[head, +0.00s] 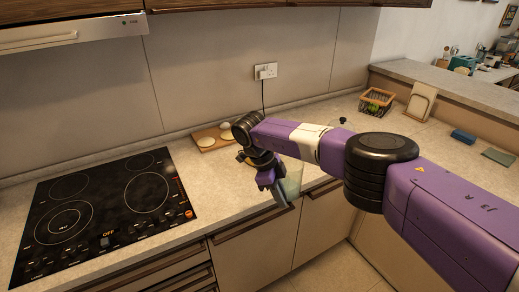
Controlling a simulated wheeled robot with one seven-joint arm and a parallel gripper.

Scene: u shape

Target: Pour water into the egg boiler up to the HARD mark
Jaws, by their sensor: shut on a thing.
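My gripper (272,192) hangs over the counter's front edge, to the right of the hob. It is shut on a clear, pale greenish container (291,183), which shows just right of the fingers. Its shape and water level are too small to tell. I cannot make out the egg boiler or its HARD mark; my arm covers much of the counter there. A black cord (263,97) runs from the wall socket (265,71) down behind my arm. A small black knob (343,121) shows just above my arm, and what it belongs to is unclear.
A black hob (105,207) fills the left counter. A wooden board (211,139) with pale, rounded items lies near the wall. A basket (376,102), an upright board (420,101), a blue block (463,136) and a green-grey cloth (498,157) are at right.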

